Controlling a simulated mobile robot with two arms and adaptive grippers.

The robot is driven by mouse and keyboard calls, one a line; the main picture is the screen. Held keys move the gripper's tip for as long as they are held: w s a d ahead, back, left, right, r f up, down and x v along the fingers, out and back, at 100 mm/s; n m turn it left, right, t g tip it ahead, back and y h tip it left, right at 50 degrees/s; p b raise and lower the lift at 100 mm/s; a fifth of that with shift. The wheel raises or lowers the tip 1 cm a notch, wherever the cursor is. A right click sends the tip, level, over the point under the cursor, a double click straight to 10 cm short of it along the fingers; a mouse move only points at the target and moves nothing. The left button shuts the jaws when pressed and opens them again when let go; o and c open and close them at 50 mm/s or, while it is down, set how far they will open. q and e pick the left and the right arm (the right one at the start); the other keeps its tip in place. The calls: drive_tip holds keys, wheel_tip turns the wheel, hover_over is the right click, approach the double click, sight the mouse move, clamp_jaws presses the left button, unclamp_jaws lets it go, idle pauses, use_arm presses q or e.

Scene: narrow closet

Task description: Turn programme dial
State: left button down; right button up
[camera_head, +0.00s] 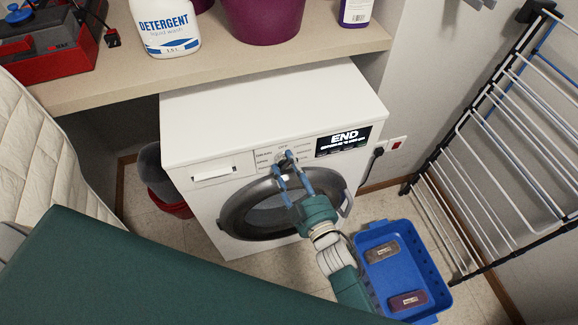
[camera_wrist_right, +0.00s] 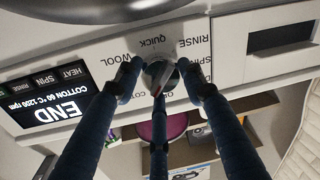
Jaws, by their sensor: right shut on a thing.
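The white washing machine (camera_head: 262,108) stands under the shelf, with its round door (camera_head: 240,215) closed. Its programme dial (camera_head: 281,158) is on the front panel, mostly covered by my fingers. The dial (camera_wrist_right: 160,78) shows better in the right wrist view, upside down, with a reddish mark and printed labels such as QUICK, WOOL and RINSE around it. My right gripper (camera_head: 284,163) is shut on the dial, with blue fingers on either side of it. The display (camera_head: 343,141) beside the dial reads END; the wrist view also shows COTTON 60 °C 1200 rpm. My left gripper is not in view.
A shelf (camera_head: 330,48) above holds a detergent bottle (camera_head: 165,25), a purple tub (camera_head: 263,20) and a red toolbox (camera_head: 60,62). A blue basket (camera_head: 400,290) with two items stands on the floor at right. A drying rack (camera_head: 500,130) leans at the right wall.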

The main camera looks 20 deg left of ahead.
drive_tip(key=shift+s+d+f+n+h, duration=0.1)
drive_tip(key=shift+f+n+h, duration=0.1)
drive_tip(key=shift+n, duration=1.05)
drive_tip(key=shift+w+d+f+n+h, duration=0.1)
drive_tip(key=shift+n+h, duration=0.1)
drive_tip(key=shift+n, duration=1)
drive_tip(key=shift+s+f+n+h, duration=0.1)
drive_tip(key=shift+f+n+h, duration=0.1)
drive_tip(key=shift+n, duration=1.05)
drive_tip(key=shift+r, duration=0.1)
drive_tip(key=o, duration=1.2)
drive_tip(key=shift+d, duration=0.1)
drive_tip(key=shift+c, duration=0.2)
drive_tip(key=shift+r, duration=0.15)
drive_tip(key=v, duration=1.1)
drive_tip(key=shift+s+d+r, duration=0.2)
drive_tip(key=shift+d, duration=0.15)
